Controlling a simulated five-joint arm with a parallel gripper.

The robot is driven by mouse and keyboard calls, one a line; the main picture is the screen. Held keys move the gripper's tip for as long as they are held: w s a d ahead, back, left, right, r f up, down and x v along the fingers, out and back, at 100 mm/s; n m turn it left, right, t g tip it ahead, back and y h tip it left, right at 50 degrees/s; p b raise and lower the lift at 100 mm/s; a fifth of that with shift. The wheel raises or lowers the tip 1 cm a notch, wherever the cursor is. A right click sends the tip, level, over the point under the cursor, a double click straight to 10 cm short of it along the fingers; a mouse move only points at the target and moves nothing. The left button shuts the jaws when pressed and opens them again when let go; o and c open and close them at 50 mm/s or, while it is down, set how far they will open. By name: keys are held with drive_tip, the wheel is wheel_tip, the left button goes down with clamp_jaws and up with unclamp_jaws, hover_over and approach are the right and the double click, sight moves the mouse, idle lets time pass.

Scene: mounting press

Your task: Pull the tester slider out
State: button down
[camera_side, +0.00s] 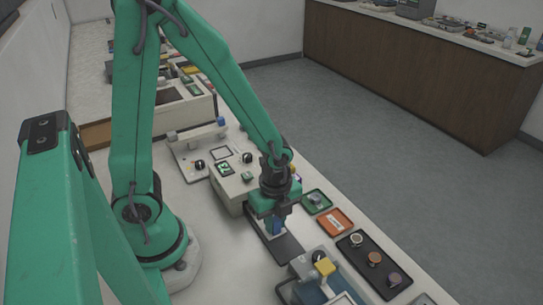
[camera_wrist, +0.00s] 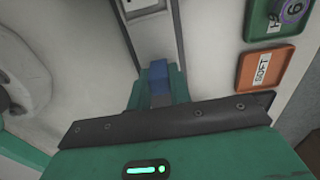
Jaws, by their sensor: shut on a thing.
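The tester (camera_side: 232,178) is a pale box with a small green display, standing on the bench behind my gripper. My gripper (camera_side: 277,229) points down just in front of it, shut on the blue handle of the tester slider (camera_side: 277,226). In the wrist view the blue handle (camera_wrist: 158,70) shows between the jaws. A dark flat plate (camera_side: 289,250) lies under and in front of the gripper. The gripper hides where the slider meets the tester, so I cannot tell how far out it is.
A green tray (camera_side: 316,201), an orange tray (camera_side: 335,221) and a black tray with round pieces (camera_side: 392,280) lie to the right. A blue-ended lever device (camera_side: 195,145) stands behind.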

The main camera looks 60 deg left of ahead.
drive_tip(key=shift+d, duration=3.35)
drive_tip(key=c, duration=1.3)
unclamp_jaws()
drive_tip(key=shift+r, duration=0.2)
drive_tip(key=shift+r, duration=3.75)
drive_tip(key=shift+a, duration=0.1)
